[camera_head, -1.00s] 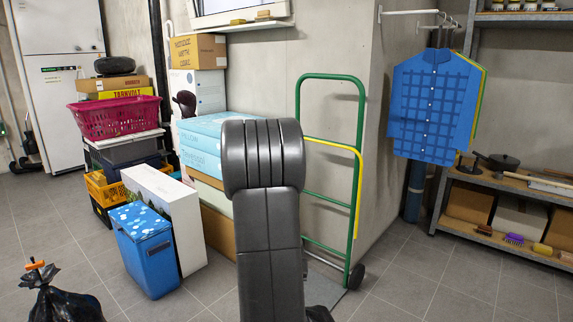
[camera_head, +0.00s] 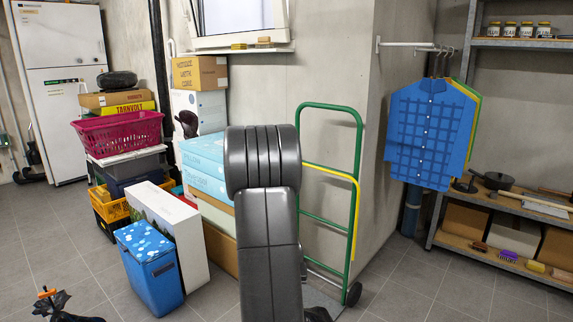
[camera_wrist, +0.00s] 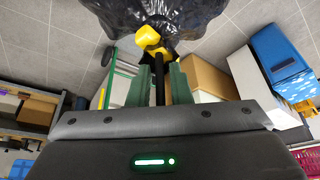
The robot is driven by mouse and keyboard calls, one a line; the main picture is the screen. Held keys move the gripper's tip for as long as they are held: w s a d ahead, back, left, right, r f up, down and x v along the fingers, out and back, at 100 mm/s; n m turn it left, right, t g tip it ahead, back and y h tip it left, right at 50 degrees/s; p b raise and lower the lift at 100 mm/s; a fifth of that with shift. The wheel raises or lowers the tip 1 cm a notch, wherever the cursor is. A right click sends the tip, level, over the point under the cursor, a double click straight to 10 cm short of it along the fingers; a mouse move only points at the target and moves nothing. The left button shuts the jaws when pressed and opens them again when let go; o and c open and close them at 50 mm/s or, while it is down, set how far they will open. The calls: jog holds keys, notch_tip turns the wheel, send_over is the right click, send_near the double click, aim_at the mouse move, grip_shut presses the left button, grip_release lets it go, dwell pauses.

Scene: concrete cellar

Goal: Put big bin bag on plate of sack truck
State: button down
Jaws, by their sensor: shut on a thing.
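A black bin bag with a yellow tie (camera_wrist: 180,18) hangs from my gripper (camera_wrist: 160,78) in the wrist view. The green fingers are shut on its dark neck, and most of the bag is cut off by the frame's edge. In the head view my own arm hides the gripper and the held bag. The sack truck (camera_head: 357,215), green with a yellow bar, stands upright by the wall corner, right of my arm. Its grey plate (camera_head: 326,298) shows partly at floor level, partly hidden by my arm. The truck also appears in the wrist view (camera_wrist: 108,82).
Another black bag with an orange tie (camera_head: 55,303) is on the floor at lower left. A blue spotted box (camera_head: 150,272) and a white box (camera_head: 180,232) stand left of my arm. A shelf (camera_head: 500,262) is at right. Floor is open before the truck.

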notch_tip(320, 180, up, 13)
jog(key=w+p, duration=0.1)
jog(key=p, duration=1.3)
jog(key=shift+w+r, duration=0.15)
jog(key=shift+w, duration=0.05)
